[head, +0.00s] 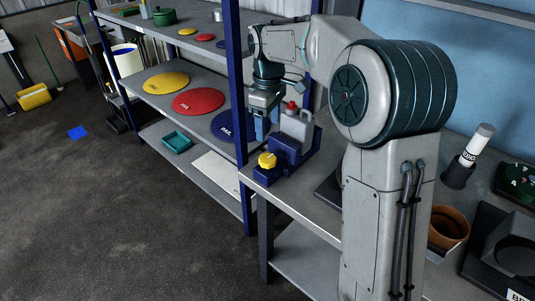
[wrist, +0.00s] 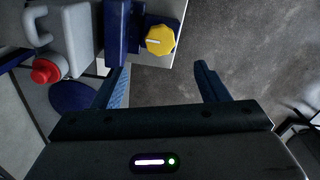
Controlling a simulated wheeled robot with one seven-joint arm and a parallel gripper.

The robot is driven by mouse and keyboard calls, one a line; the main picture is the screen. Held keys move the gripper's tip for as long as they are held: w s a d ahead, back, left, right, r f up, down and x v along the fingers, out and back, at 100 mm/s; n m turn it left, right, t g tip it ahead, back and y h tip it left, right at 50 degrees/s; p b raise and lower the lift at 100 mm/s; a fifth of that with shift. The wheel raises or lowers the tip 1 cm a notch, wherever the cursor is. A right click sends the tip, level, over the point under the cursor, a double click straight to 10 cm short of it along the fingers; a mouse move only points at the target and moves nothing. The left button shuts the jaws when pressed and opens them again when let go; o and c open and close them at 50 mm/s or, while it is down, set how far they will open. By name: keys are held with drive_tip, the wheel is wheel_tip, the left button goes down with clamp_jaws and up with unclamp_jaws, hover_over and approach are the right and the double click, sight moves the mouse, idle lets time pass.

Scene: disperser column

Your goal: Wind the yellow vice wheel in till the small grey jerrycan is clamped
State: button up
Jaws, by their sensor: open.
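The blue vice (head: 288,152) stands at the left end of the grey bench, with the yellow wheel (head: 267,160) on its front-left side. The small grey jerrycan (head: 298,124), with a red cap, stands upright in or at the vice. Whether the jaws touch it cannot be told. In the wrist view the yellow wheel (wrist: 160,40) has a pale mark and sits beyond my fingertips, between them and left of centre. The jerrycan (wrist: 75,35) is at upper left there. My gripper (wrist: 163,68) is open and empty. In the head view it hangs behind and above the wheel.
A blue-post shelf (head: 238,100) with coloured discs stands left of the bench. A terracotta pot (head: 449,228) and a white cylinder in a dark holder (head: 476,146) are on the bench at right. The floor (head: 120,220) at left is mostly clear.

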sight(268, 158)
wheel_tip(268, 158, down, 11)
drive_tip(key=shift+f+p, duration=0.15)
drive_tip(key=shift+p, duration=0.2)
drive_tip(key=c, duration=1)
